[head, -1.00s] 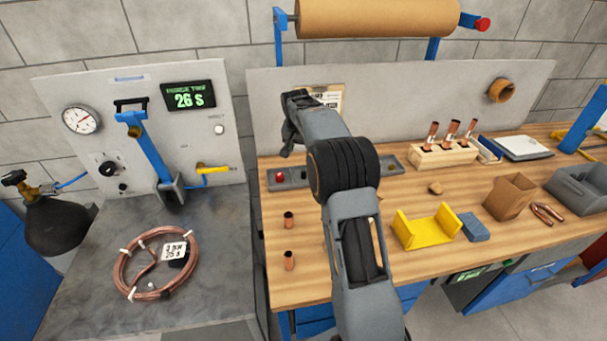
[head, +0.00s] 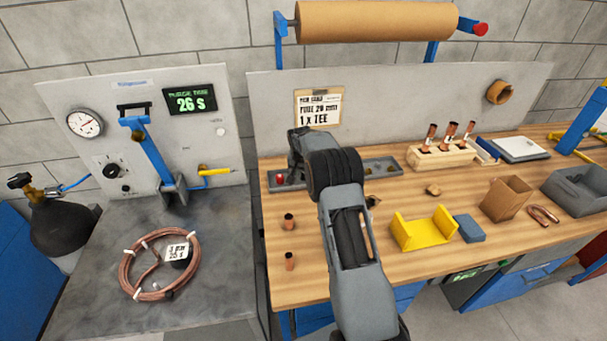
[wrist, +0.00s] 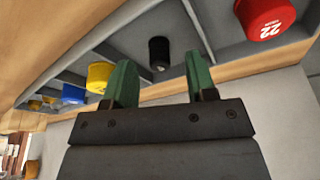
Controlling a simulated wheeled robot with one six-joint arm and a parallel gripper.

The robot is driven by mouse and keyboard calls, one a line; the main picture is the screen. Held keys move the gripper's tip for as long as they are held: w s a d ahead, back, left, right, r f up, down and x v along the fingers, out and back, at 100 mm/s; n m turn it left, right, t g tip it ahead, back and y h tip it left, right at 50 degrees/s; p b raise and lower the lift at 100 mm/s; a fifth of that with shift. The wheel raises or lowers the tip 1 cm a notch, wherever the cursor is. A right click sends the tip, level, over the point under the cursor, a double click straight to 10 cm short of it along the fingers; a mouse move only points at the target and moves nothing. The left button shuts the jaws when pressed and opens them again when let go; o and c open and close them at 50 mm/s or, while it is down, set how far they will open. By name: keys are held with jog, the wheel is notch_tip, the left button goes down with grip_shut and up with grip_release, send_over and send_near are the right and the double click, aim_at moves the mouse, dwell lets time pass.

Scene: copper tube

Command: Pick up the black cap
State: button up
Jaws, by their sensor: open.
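The black cap (wrist: 159,54) shows in the wrist view, in a compartment of the grey tray (wrist: 215,25). It lies beyond and between my gripper's two green fingertips, apart from both. My gripper (wrist: 158,80) is open and empty. In the head view my gripper (head: 294,163) is over the left part of the tray (head: 385,170), and the black cap cannot be made out there. A red cap marked 22 (wrist: 265,15) is in the compartment to the right. A yellow cap (wrist: 100,76) and a blue cap (wrist: 73,94) are to the left.
The tray's thin dividers and rim stand close to my fingers. A grey back panel (head: 400,105) rises behind the tray. A wooden block with copper fittings (head: 441,155) stands to its right. Two short copper pieces (head: 289,221) stand on the bench in front.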

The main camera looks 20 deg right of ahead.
jog(key=shift+x, duration=0.95)
jog(key=shift+c, duration=0.3)
grip_shut()
